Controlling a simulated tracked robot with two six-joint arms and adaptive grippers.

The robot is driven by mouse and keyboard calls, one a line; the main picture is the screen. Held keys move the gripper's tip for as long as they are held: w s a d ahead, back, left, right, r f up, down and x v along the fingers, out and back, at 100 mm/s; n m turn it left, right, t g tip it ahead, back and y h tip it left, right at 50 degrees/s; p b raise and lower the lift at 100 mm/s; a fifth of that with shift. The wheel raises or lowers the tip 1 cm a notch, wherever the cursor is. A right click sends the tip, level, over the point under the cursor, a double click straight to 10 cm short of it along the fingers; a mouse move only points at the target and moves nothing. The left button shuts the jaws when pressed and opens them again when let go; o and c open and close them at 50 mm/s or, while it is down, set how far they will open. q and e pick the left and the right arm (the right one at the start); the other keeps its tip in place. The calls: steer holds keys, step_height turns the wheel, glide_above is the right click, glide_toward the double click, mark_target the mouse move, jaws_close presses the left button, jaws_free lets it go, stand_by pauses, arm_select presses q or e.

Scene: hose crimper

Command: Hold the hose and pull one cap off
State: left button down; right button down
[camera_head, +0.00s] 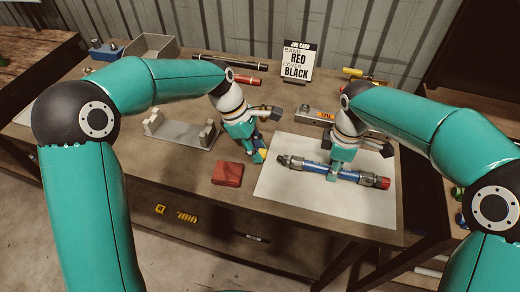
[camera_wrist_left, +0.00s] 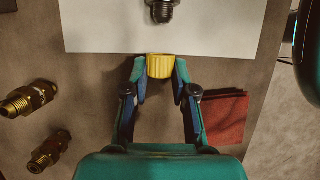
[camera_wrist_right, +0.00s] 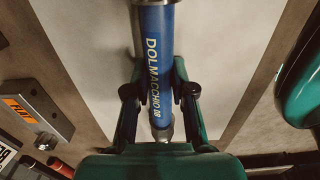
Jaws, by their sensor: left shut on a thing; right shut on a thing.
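The blue hose (camera_head: 347,175) lies across a white sheet (camera_head: 290,205), with a red cap (camera_head: 383,183) on its right end. Its left end is a bare dark fitting, also seen in the left wrist view (camera_wrist_left: 160,10). My right gripper (camera_head: 334,166) is shut around the middle of the hose; the right wrist view shows the blue hose (camera_wrist_right: 155,60) with white lettering between the fingers. My left gripper (camera_wrist_left: 160,72) is shut on a yellow cap (camera_wrist_left: 160,66), at the sheet's edge. A clear gap separates this cap from the fitting.
A folded red cloth (camera_head: 228,173) lies left of the sheet. A job card (camera_head: 299,62) reading red and black stands at the back. A grey fixture (camera_head: 182,130) and an open bin (camera_head: 151,47) are at the left. Brass fittings (camera_wrist_left: 28,98) lie near my left gripper.

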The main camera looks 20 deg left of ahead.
mark_target(264, 152)
arm_select(q)
steer(key=shift+r, duration=2.4)
arm_select(e)
steer(key=c, duration=0.9)
jaws_free()
steer(key=shift+a, duration=0.1)
steer(key=shift+r, duration=0.1)
arm_select(q)
steer(key=shift+s, duration=0.1)
arm_select(e)
step_height(264, 152, up, 12)
steer(key=shift+f, duration=0.2)
